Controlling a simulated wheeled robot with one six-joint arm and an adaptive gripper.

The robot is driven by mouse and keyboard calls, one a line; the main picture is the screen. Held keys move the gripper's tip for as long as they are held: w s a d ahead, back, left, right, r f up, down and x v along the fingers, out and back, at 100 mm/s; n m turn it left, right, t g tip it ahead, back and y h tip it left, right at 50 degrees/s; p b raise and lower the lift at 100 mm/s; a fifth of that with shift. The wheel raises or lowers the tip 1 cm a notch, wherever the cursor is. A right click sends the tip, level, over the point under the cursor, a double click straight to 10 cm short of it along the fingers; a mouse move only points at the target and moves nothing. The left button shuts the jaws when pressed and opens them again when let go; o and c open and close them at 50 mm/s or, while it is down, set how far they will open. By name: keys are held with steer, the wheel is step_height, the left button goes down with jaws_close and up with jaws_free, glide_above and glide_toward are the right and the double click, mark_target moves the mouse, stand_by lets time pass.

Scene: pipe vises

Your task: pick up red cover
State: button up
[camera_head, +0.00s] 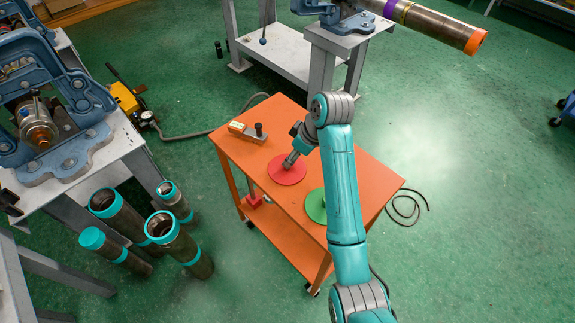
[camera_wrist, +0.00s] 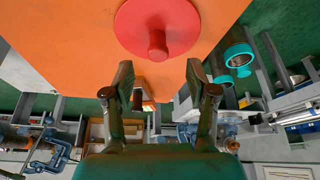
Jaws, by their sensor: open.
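The red cover (camera_head: 287,171) is a flat round disc lying on the orange cart top (camera_head: 352,167). In the wrist view the red cover (camera_wrist: 180,22) shows a short red knob at its middle, ahead of the fingers. My gripper (camera_head: 291,160) hangs over the cover in the head view and hides part of it. In the wrist view my gripper (camera_wrist: 158,78) has its two fingers spread, with nothing between them. The knob lies beyond the fingertips in that picture; I cannot tell the exact gap.
A green cover (camera_head: 316,206) lies on the cart, partly behind my arm. Several pipes with teal ends (camera_head: 175,236) stand left of the cart. A pipe vise (camera_head: 50,105) is at far left.

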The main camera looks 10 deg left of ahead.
steer(key=shift+x, duration=3.3)
steer(key=shift+w, duration=0.15)
steer(key=shift+c, duration=0.2)
jaws_close()
